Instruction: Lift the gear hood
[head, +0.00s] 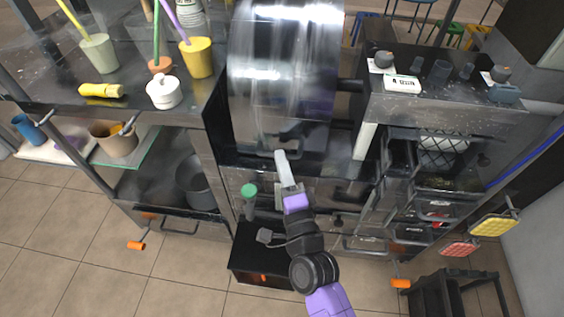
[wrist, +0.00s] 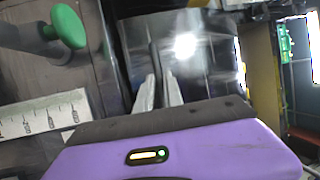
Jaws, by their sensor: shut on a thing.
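The gear hood (head: 278,85) is a large, shiny, curved metal cover in the middle of the head view. It stands between the two dark counters. My gripper (head: 281,155) is at its lower front edge. In the wrist view, the fingertips of my gripper (wrist: 160,80) are close together on a thin dark upright bar, which looks like the handle of the hood (wrist: 205,50). The fingers hide part of the bar. The hood looks down over the press, and what is under it is hidden.
A green knob (head: 249,190) stands left of my gripper; it also shows in the wrist view (wrist: 68,25). The left counter (head: 60,65) bears cups and a white pot (head: 164,92). The right counter (head: 440,112) bears small jars. A black box (head: 262,262) lies below.

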